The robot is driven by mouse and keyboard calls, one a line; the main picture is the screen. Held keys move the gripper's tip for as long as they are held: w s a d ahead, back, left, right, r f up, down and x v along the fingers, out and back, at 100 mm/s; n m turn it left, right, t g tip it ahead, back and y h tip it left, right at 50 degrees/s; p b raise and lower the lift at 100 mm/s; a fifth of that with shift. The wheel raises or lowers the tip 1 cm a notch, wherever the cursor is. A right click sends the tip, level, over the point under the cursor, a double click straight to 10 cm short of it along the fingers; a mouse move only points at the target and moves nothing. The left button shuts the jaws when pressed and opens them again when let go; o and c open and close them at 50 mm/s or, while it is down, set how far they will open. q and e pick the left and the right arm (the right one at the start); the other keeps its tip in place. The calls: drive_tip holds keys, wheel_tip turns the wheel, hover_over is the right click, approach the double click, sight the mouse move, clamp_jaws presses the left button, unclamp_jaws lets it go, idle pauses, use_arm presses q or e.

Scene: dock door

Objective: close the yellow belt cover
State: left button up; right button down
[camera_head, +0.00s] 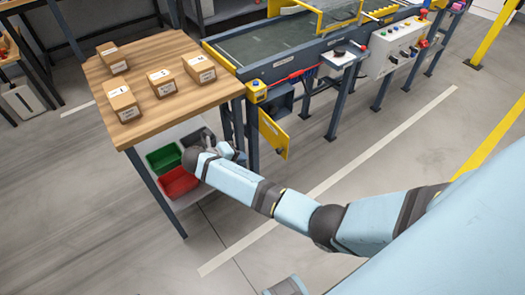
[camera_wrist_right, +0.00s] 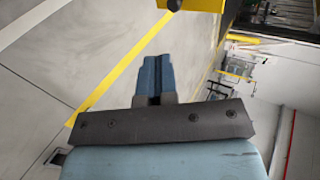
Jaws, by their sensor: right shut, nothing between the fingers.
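A yellow panel (camera_head: 273,136), which I take for the belt cover, stands swung out below the near end of the conveyor. A dark opening shows beside it under the belt frame. My right gripper (camera_head: 236,150) is just left of the panel, low beside the wooden table's right leg; a gap to the panel seems to show, but contact is hard to judge. In the right wrist view its blue fingers (camera_wrist_right: 155,75) are together with nothing between them. My left gripper is not in view.
A wooden table (camera_head: 150,50) with several labelled boxes stands left of my right arm. A green bin (camera_head: 163,158) and a red bin (camera_head: 178,183) sit on its lower shelf. The conveyor (camera_head: 285,45) runs to the upper right. The floor right of the panel is clear.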

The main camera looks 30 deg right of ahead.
drive_tip(key=b, duration=0.3)
approach(277, 152)
wheel_tip(277, 152, down, 4)
drive_tip(key=d, duration=0.2)
drive_tip(key=shift+w+d+r+b, duration=0.15)
drive_tip(key=shift+d+b, duration=0.3)
drive_tip(key=shift+d, duration=1.5)
